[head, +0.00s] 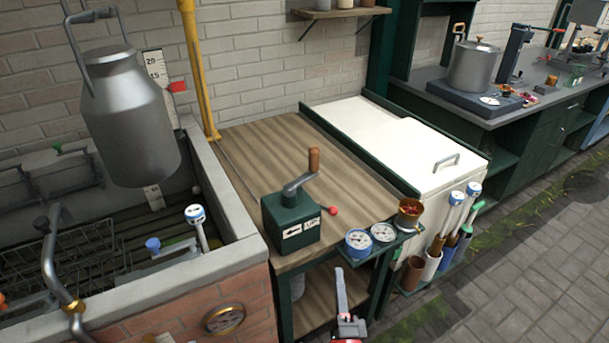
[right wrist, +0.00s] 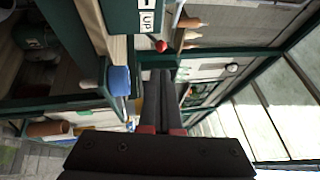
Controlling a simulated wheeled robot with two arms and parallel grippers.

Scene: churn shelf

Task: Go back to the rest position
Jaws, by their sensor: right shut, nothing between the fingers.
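My right gripper (head: 340,275) shows at the bottom centre of the head view, pointing up the picture in front of the workbench's lower shelf. Its dark fingers are together in the right wrist view (right wrist: 161,78), with nothing held between them. The green crank box (head: 291,222) stands on the wooden bench (head: 262,150) up and to the left of the gripper, its handle with a brown grip raised. My left gripper is in neither view.
Two round gauges (head: 358,242) and a brown cup (head: 410,211) sit on a small side shelf close to the right gripper. A metal milk can (head: 128,120) hangs above the brick-sided basin (head: 190,296) at left. Paved floor (head: 520,270) lies open at lower right.

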